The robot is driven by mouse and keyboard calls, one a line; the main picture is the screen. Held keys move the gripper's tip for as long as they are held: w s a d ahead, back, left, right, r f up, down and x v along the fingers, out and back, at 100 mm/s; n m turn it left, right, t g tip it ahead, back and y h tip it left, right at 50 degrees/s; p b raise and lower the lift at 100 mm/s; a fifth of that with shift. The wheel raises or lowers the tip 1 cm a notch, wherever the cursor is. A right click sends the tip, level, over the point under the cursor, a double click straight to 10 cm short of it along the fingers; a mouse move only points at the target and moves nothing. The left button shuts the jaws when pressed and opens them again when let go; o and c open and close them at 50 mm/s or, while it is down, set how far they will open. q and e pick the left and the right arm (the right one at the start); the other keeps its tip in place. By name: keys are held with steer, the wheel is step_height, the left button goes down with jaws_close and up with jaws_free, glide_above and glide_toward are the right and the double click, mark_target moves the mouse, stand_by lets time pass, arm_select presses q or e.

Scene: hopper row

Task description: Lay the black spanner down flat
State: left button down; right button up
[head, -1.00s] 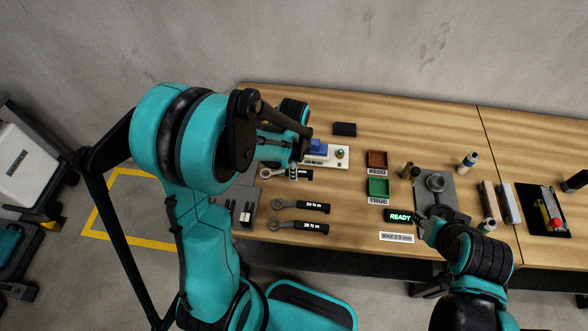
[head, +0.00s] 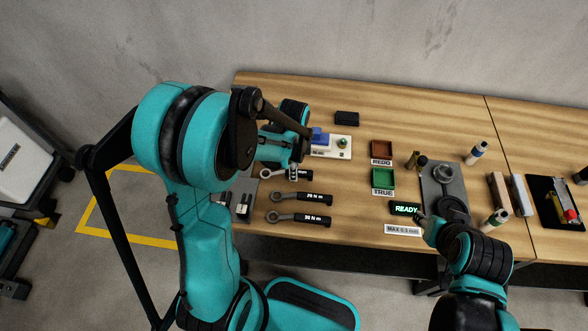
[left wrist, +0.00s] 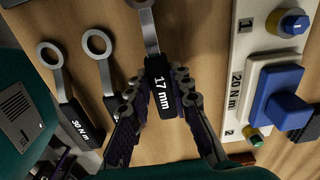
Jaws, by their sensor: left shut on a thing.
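The black spanner has a grey ring head and a black handle marked "17 mm" (left wrist: 162,85). In the left wrist view its handle lies between the two fingers of my left gripper (left wrist: 158,100), which is shut on it; the ring end points away from me. In the head view the spanner (head: 298,176) shows beneath my left gripper (head: 296,165), which partly hides it. I cannot tell whether the spanner touches the table. My right arm's end (head: 430,226) is by the grey fixture; its fingers are not clear.
Two similar spanners, the upper one (head: 306,197) and the "30 N m" one (head: 312,219), lie on the table in front.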

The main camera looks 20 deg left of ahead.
arm_select(q)
steer(key=shift+f, duration=0.1)
steer(key=shift+f+b, duration=0.55)
steer(key=shift+b, duration=0.05)
steer(key=c, duration=1.3)
jaws_free()
steer(key=shift+r, duration=0.15)
step_height(320, 180, up, 12)
steer(key=shift+f, duration=0.1)
steer(key=shift+s, duration=0.1)
